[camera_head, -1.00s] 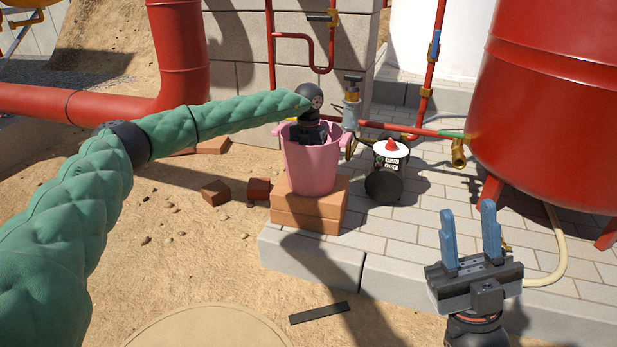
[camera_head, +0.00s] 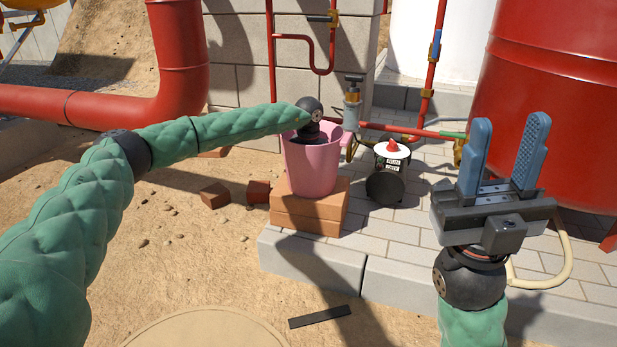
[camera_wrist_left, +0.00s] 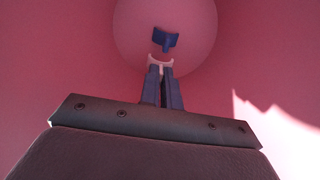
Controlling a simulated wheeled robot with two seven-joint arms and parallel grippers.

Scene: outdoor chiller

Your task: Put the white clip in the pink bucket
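The pink bucket (camera_head: 312,168) stands upright on orange bricks in the head view. My left wrist reaches over its rim, and the left gripper is down inside the bucket, hidden by its wall in that view. In the left wrist view, the left gripper's blue fingers (camera_wrist_left: 161,84) are close together. The white clip (camera_wrist_left: 160,63) is at their tips, gripped between them, above the round bucket floor. My right gripper (camera_head: 506,150) is raised at the right, open and empty.
A dark blue object (camera_wrist_left: 165,40) lies on the bucket floor beyond the clip. A large red tank (camera_head: 575,100) is behind the right gripper. Loose bricks (camera_head: 216,194) lie on the sand.

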